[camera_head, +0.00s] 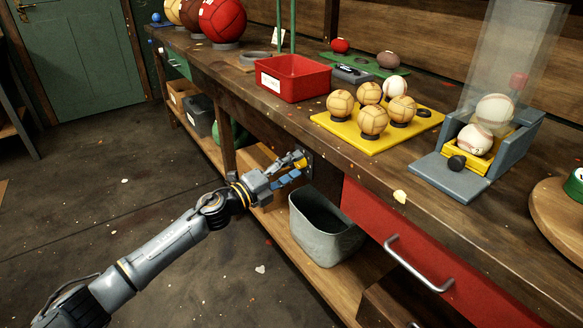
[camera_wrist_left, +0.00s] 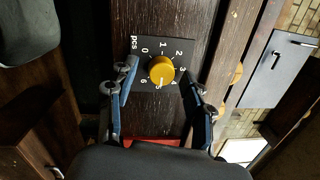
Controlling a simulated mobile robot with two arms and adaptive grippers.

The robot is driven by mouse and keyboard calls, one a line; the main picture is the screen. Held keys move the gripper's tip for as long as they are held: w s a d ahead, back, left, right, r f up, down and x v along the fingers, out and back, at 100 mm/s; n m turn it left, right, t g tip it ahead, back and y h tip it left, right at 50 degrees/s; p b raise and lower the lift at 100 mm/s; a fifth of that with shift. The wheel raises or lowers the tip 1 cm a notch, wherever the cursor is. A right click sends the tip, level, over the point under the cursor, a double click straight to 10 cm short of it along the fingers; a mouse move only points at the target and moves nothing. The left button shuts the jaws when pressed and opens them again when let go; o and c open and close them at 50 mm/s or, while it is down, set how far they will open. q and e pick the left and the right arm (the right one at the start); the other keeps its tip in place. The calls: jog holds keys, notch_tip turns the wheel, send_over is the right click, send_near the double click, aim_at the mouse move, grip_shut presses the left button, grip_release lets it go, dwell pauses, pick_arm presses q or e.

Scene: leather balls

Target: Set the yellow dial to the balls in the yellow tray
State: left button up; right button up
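The yellow dial (camera_wrist_left: 160,70) sits on a dark plate marked "pcs" with numbers 0 to 6. Its pointer mark seems to face 5. My left gripper (camera_wrist_left: 165,88) is open, with one finger on each side of the dial and gaps between. In the head view, the left gripper (camera_head: 291,170) is at the bench front, and the dial (camera_head: 300,163) shows partly behind its fingers. The yellow tray (camera_head: 352,140) on the bench holds several tan balls (camera_head: 373,121). A white ball (camera_head: 394,87) shows at its back edge. The right gripper is not in view.
A red bin (camera_head: 293,77) stands left of the tray. A grey dispenser (camera_head: 463,180) with white balls stands right. Below the bench are a metal bucket (camera_head: 325,228) and a red drawer (camera_head: 430,250) with a protruding handle. The floor at left is open.

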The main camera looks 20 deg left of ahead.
pick_arm(q)
jog(key=v, duration=1.2)
jog(key=shift+f, duration=0.1)
